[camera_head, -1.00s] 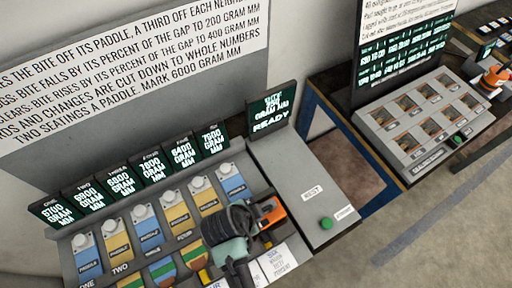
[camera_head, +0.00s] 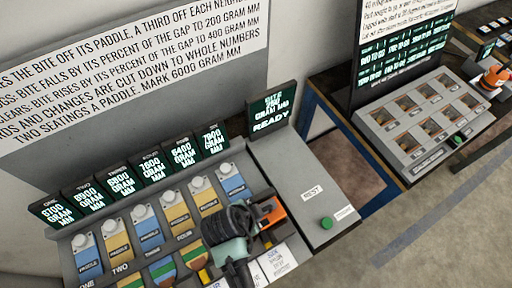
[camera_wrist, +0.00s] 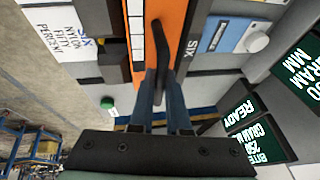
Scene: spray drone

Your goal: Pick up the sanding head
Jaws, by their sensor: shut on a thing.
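The sanding head appears to be the orange body with a black upright grip (camera_wrist: 157,60) in the wrist view. It also shows in the head view as an orange block (camera_head: 272,210) at the right end of the paddle row, partly hidden by my arm. My gripper (camera_wrist: 160,92) has its two blue-grey fingers on either side of the black grip and is shut on it. In the head view my gripper (camera_head: 262,213) is over the same spot. The underside of the head and any contact with the bench are hidden.
The paddle bench has several blue and yellow paddles (camera_head: 116,240) with number displays (camera_head: 120,183) behind. To its right are a grey panel with a green button (camera_head: 326,222) and a READY display (camera_head: 271,110). Another station (camera_head: 425,115) stands at right. Open floor (camera_head: 440,240) lies in front.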

